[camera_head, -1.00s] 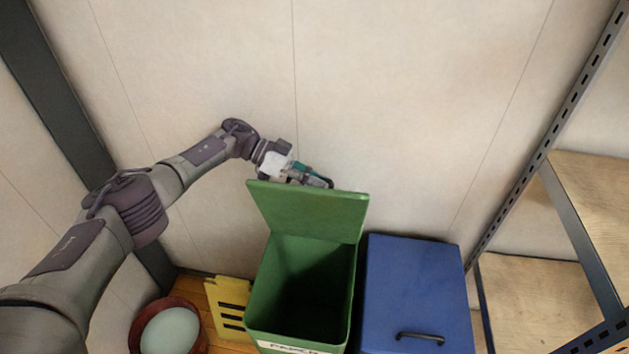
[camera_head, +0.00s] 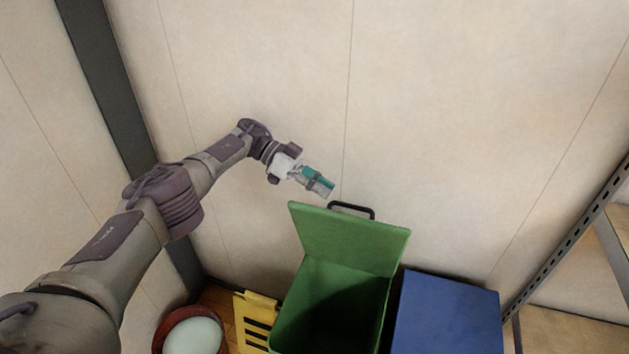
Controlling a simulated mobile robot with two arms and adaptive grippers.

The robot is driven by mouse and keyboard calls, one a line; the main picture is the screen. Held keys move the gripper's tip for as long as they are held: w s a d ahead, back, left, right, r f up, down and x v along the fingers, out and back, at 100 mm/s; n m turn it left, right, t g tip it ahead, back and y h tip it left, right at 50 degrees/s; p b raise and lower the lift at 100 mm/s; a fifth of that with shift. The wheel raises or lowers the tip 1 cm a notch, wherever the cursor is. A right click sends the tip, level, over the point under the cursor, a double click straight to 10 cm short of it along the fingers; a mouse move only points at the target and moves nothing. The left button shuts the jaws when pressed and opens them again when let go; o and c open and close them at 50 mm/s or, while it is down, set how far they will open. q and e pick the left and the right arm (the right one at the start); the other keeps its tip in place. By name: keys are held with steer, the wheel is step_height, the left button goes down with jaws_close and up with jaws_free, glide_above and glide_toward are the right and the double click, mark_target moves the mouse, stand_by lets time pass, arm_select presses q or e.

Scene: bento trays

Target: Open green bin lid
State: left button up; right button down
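The green bin (camera_head: 330,310) stands at the bottom middle of the head view, and I see into its dark inside. Its green lid (camera_head: 350,240) is raised, tilted up on the wall side. A black handle (camera_head: 351,210) shows at the lid's upper edge. My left gripper (camera_head: 322,186) is just up and left of the handle, apart from it and from the lid. Its fingers look close together, but the frame does not show clearly whether they are open or shut. Nothing is seen in it. My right gripper is not in view.
A blue bin (camera_head: 447,315) with a closed lid stands to the right of the green bin. A yellow slotted piece (camera_head: 256,315) and a red round container (camera_head: 160,338) are to the left. A metal shelf rack (camera_head: 570,240) is at the right. The wall behind is bare.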

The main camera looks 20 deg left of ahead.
arm_select(q)
steer(key=shift+v, duration=1.25)
